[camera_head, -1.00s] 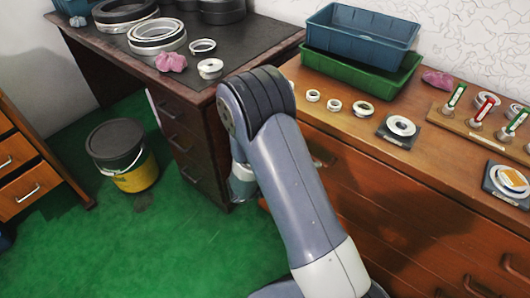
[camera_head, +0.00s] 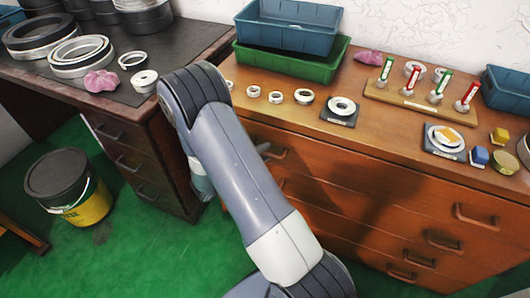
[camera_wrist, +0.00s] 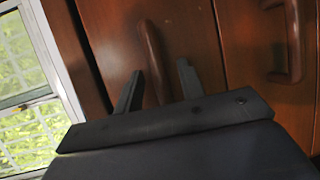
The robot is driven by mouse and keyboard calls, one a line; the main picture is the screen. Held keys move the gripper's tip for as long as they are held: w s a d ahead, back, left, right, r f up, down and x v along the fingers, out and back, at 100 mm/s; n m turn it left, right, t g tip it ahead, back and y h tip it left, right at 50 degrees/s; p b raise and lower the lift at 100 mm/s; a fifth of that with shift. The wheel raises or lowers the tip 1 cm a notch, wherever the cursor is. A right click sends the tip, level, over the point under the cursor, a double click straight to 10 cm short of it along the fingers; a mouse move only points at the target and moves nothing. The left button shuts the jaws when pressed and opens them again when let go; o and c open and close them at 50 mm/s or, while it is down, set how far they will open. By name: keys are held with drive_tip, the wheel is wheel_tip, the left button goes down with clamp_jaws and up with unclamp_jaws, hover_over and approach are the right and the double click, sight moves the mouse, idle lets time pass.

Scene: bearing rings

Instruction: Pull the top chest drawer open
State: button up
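The brown wooden chest (camera_head: 335,125) stands at the right in the head view. Its top drawer (camera_head: 350,180) looks flush with the front. That drawer has a left handle (camera_head: 273,152) and a right handle (camera_head: 475,218). In the wrist view, my gripper (camera_wrist: 160,72) is open, its two dark fingers apart and pointing at the drawer fronts. A brown bar handle (camera_wrist: 150,50) shows between the fingertips, with gaps on both sides. I cannot tell how deep it sits between them. In the head view, my arm hides most of my gripper near the left handle.
Bearing rings (camera_head: 304,96), a green tray (camera_head: 290,65), a blue bin (camera_head: 290,25) and a rack (camera_head: 420,105) stand on the chest. A dark desk (camera_head: 200,45) adjoins at left.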

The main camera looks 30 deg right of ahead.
drive_tip(key=shift+w+d+f, duration=0.1)
drive_tip(key=shift+w+d, duration=0.05)
drive_tip(key=shift+d, duration=0.5)
drive_tip(key=shift+c, duration=0.5)
clamp_jaws()
